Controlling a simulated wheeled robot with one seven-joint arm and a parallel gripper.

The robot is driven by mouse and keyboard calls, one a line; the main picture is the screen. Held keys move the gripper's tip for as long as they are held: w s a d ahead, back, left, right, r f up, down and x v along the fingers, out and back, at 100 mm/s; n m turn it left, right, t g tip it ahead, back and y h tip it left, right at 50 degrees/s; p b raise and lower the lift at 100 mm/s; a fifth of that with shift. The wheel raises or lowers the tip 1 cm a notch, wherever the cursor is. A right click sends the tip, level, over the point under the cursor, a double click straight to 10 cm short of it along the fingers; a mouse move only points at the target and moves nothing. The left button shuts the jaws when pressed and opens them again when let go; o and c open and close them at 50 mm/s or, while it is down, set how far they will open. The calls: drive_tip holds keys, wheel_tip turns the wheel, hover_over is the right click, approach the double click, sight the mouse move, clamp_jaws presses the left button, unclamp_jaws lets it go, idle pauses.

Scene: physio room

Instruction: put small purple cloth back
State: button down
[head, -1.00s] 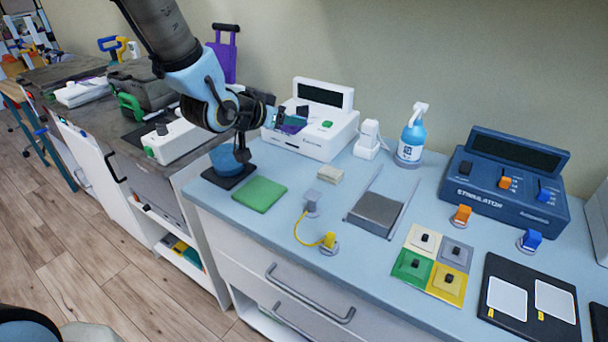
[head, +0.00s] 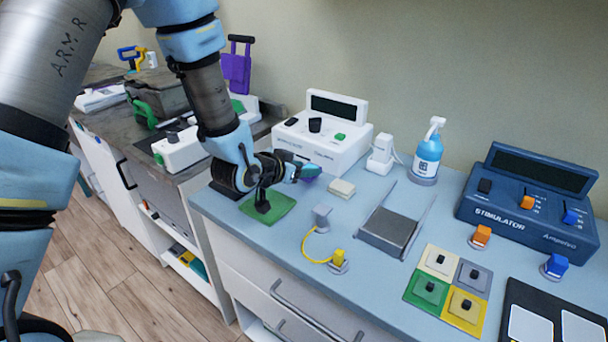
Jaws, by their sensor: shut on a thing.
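The small purple cloth (head: 309,180) shows only as a sliver at the tip of my gripper (head: 300,172), in front of the white device. My gripper is shut on it, and the fingers hide most of it. They are low over the blue-grey counter, right of the green cloth (head: 284,207). I cannot tell whether the purple cloth touches the counter. The green cloth lies flat, partly covered by my wrist. A dark mat (head: 228,190) behind my wrist is mostly hidden.
A white device (head: 325,150) stands behind my gripper. A small cream block (head: 341,188), a grey plug (head: 322,215) with a yellow cable and a grey tray (head: 388,230) are to the right. A blue spray bottle (head: 427,155) and the stimulator (head: 525,200) stand farther right.

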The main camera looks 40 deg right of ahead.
drive_tip(key=shift+f, duration=1.15)
drive_tip(key=shift+f, duration=0.2)
drive_tip(key=shift+c, duration=1.4)
unclamp_jaws()
drive_tip(key=shift+r, duration=0.15)
